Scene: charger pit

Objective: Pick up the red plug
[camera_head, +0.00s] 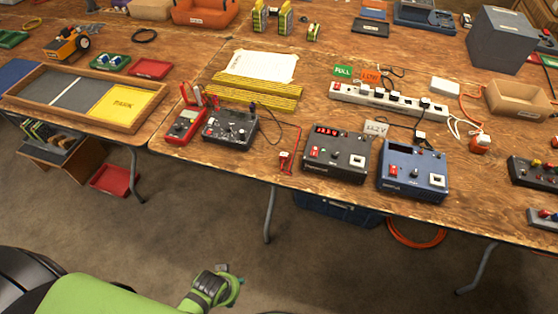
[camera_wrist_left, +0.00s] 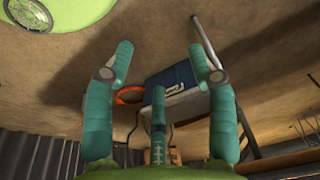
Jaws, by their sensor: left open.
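The red plug (camera_head: 285,159) lies near the front edge of the wooden table in the head view, with a thin red cord running from it. It sits between a dark box with a meter and the black power unit with a lit display. My left gripper (camera_head: 224,285) is below and in front of the table, well apart from the plug. In the left wrist view my left gripper (camera_wrist_left: 162,62) has its teal fingers spread wide, with nothing between them. The plug does not show in the left wrist view. My right gripper is not in view.
The table (camera_head: 230,169) also holds a red meter (camera_head: 186,125), a black power unit (camera_head: 336,153), a blue unit (camera_head: 412,170) and a power strip (camera_head: 388,100). A blue crate (camera_wrist_left: 180,78) and an orange coil (camera_wrist_left: 128,95) are on the floor beneath. A table leg (camera_head: 270,214) stands near.

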